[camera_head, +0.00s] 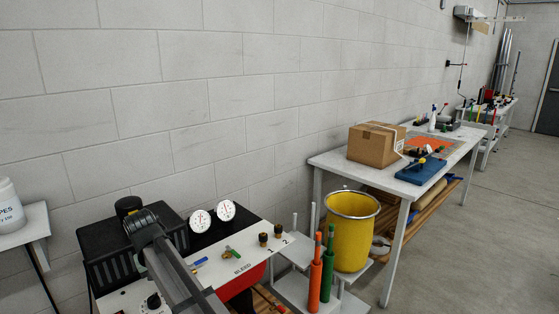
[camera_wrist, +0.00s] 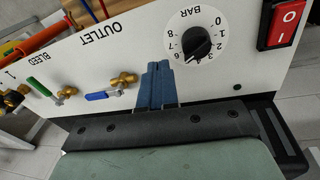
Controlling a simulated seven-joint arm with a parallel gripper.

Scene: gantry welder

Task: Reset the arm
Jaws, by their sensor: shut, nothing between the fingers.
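My gripper (camera_wrist: 158,68) shows in the wrist view as two blue-grey fingers pressed together with nothing between them. The fingers are in front of the white control panel (camera_wrist: 165,38), between the blue-handled valve (camera_wrist: 103,96) and the black BAR dial (camera_wrist: 197,43). I cannot tell whether they touch the panel. In the head view, a grey arm link of mine crosses the panel at the lower left; the fingertips cannot be made out there.
A red rocker switch (camera_wrist: 288,22) and a green-handled valve (camera_wrist: 40,86) are on the panel. Two gauges (camera_head: 200,220) stand behind it. To the right are a yellow bin (camera_head: 352,235), orange and green cylinders, and a table (camera_head: 335,161) with a cardboard box (camera_head: 376,145). Floor is open at far right.

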